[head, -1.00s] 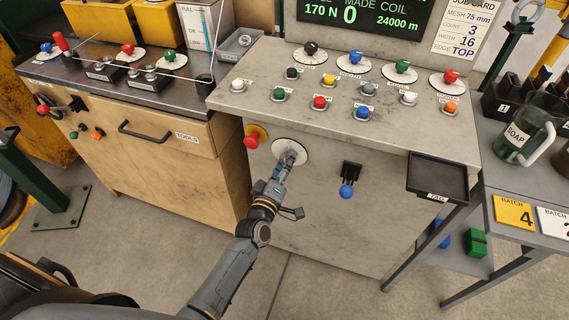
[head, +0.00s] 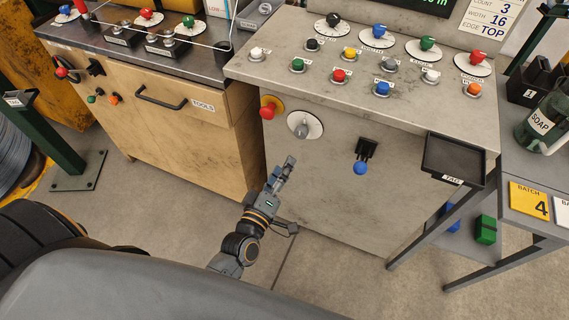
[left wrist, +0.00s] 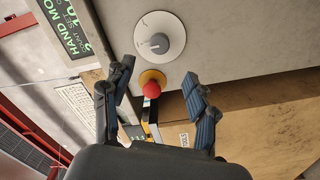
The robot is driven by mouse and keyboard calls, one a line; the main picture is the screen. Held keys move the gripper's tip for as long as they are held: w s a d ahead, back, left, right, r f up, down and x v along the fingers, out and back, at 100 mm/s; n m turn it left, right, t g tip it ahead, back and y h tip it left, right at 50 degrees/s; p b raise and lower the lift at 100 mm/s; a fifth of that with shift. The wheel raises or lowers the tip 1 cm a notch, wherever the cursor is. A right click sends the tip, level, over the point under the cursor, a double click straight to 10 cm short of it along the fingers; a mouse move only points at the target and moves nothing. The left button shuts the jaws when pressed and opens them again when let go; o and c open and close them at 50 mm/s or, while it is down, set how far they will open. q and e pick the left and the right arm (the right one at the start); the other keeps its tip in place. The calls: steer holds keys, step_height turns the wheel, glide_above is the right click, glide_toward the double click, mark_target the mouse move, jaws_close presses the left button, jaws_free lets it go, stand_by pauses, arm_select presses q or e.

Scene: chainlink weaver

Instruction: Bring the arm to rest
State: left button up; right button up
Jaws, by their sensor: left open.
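My left gripper (head: 284,168) is in front of the grey machine cabinet, below and apart from the round white dial (head: 304,126) with a grey knob. In the left wrist view my left gripper (left wrist: 160,98) shows its two dark fingers spread wide with nothing held between them. The dial also shows in the left wrist view (left wrist: 172,25), beyond the fingertips. The red emergency button (head: 269,109) on its yellow ring sits left of the dial; it also shows in the left wrist view (left wrist: 152,90) between the fingers. My right gripper is in neither view.
A blue-knobbed lever (head: 360,166) sticks out of the cabinet front. A dark tray (head: 452,160) juts out at the cabinet's right corner. A wooden tool cabinet (head: 190,150) stands to the left. The floor before the cabinets is open.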

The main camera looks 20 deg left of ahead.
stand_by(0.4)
arm_select(q)
steer(key=s+f+m+g, duration=0.3)
steer(key=s+f, duration=0.2)
steer(key=f, duration=0.5)
steer(key=s+f+m+g+h, duration=0.1)
steer(key=s+f+m+g, duration=0.3)
steer(key=f, duration=0.7)
steer(key=s+f+m+g, duration=0.2)
steer(key=s+f, duration=0.3)
steer(key=f, duration=0.5)
steer(key=s+a+f+m+g, duration=0.1)
steer(key=s+f, duration=0.3)
steer(key=s, duration=0.4)
steer(key=s+a+f+m+g+y, duration=0.1)
steer(key=s+a+f+m+g, duration=0.1)
steer(key=s, duration=0.6)
steer(key=s+a+f+m+g, duration=0.2)
steer(key=s+a+f+g, duration=0.1)
steer(key=s+f+g, duration=0.2)
steer(key=s+f, duration=0.2)
steer(key=s, duration=0.1)
steer(key=shift+s+f+y, duration=0.15)
steer(key=shift+s+y, duration=0.15)
steer(key=shift+w, duration=0.1)
